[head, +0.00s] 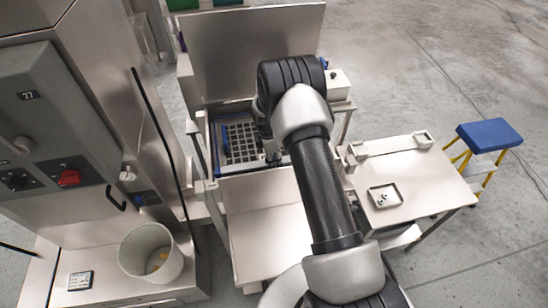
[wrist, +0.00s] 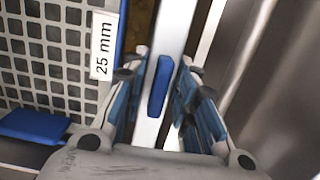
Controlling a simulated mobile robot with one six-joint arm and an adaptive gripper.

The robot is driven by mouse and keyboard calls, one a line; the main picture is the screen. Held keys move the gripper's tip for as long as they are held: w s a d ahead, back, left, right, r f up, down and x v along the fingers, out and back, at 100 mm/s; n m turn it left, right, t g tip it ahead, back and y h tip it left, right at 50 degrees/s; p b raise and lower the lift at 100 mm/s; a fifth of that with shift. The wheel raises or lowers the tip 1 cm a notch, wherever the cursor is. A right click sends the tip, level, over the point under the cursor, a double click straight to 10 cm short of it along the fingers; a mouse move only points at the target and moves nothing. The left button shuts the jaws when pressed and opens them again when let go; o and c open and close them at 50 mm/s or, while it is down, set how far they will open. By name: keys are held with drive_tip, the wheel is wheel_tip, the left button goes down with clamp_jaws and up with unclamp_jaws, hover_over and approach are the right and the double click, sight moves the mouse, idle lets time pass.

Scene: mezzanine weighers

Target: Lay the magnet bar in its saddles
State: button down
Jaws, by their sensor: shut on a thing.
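The magnet bar (wrist: 174,28) is a pale, straight bar with a blue grip piece (wrist: 160,88), seen in the wrist view. My gripper (wrist: 163,78) is shut on it, with one finger on each side of the blue piece. The bar lies beside a grey grid (wrist: 70,50) labelled "25 mm". In the head view my arm hides the gripper and most of the bar at the open-lidded box. I cannot make out saddles inside the box. A bracket (head: 390,146) with two raised end blocks stands on the right table, with nothing visibly lying in it.
The open lid (head: 245,50) stands behind the box, and its grid (head: 240,138) shows inside. The right table (head: 440,185) carries a small tray (head: 385,196) of bits. A white bucket (head: 151,252) and a grey cabinet (head: 60,120) are at left; a blue-topped stool (head: 489,134) at right.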

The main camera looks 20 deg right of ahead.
drive_tip(key=shift+f+b, duration=1.25)
drive_tip(key=shift+f, duration=0.55)
drive_tip(key=c, duration=1.3)
unclamp_jaws()
drive_tip(key=shift+f, duration=0.1)
drive_tip(key=shift+o, duration=0.5)
drive_tip(key=shift+f, duration=0.1)
drive_tip(key=shift+s, duration=0.2)
drive_tip(key=r, duration=0.4)
drive_tip(key=a+r, duration=0.1)
drive_tip(key=r, duration=0.3)
drive_tip(key=w+r, duration=0.1)
drive_tip(key=r, duration=0.3)
drive_tip(key=shift+w+a+r, duration=0.1)
drive_tip(key=shift+a+r, duration=0.05)
drive_tip(key=shift+r, duration=0.05)
